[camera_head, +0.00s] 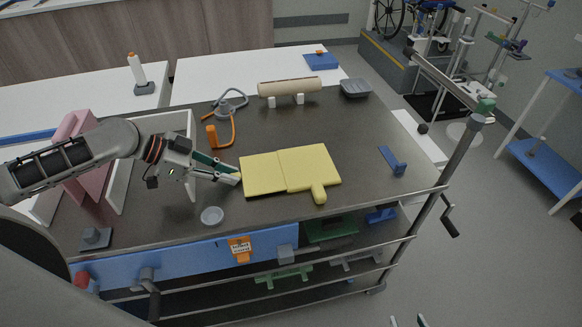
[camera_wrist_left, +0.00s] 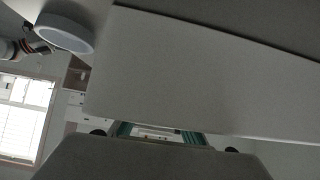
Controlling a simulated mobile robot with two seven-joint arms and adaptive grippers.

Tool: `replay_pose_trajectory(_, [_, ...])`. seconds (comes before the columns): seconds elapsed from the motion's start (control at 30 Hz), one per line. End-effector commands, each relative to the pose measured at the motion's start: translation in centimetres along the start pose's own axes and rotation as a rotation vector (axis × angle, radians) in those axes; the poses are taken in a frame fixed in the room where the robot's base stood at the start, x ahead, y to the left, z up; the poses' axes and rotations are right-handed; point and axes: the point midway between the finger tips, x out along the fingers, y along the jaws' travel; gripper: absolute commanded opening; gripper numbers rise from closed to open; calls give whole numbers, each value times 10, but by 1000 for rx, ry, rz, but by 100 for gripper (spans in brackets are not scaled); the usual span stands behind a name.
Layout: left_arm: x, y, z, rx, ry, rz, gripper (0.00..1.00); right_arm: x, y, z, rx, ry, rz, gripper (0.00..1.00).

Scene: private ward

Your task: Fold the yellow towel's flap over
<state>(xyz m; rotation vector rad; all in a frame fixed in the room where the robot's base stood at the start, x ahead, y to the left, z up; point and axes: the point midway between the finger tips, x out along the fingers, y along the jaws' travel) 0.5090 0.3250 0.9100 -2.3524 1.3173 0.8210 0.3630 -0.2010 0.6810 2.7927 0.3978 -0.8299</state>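The yellow towel (camera_head: 262,174) lies flat on the dark table top in the head view. A crease line runs down its middle, and a rounded yellow tab (camera_head: 319,192) sticks out at the front of its right half. My left gripper (camera_head: 239,178) is at the towel's left edge, its tips pointing right. Its fingers come close together there; whether they touch or grip the edge is unclear. In the left wrist view the towel cannot be made out. Two separate fingertips of my right gripper (camera_head: 408,321) show at the bottom edge, empty, well away from the towel.
A small clear dish (camera_head: 212,215) stands in front of my left gripper. An orange looped tool (camera_head: 212,135), a beige roll (camera_head: 290,87), a grey tray (camera_head: 355,89) and a blue bracket (camera_head: 393,160) surround the towel. A metal rail (camera_head: 430,195) borders the right side.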

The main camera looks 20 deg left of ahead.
Motion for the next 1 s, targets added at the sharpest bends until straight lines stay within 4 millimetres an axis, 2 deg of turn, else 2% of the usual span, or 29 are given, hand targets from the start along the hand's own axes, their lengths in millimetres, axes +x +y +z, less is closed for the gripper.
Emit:
replay_pose_trajectory(0.43, [-1,0,-1,0,-2,0,1,-2,1,-5,0,6,2,40])
replay_pose_trajectory(0.8, [-7,0,-14,1,-67,1,1,-19,5,-31,0,6,2,40])
replay_pose_trajectory(1.0, [-8,-1,-21,7,-120,1,1,-25,6,-38,0,4,1,40])
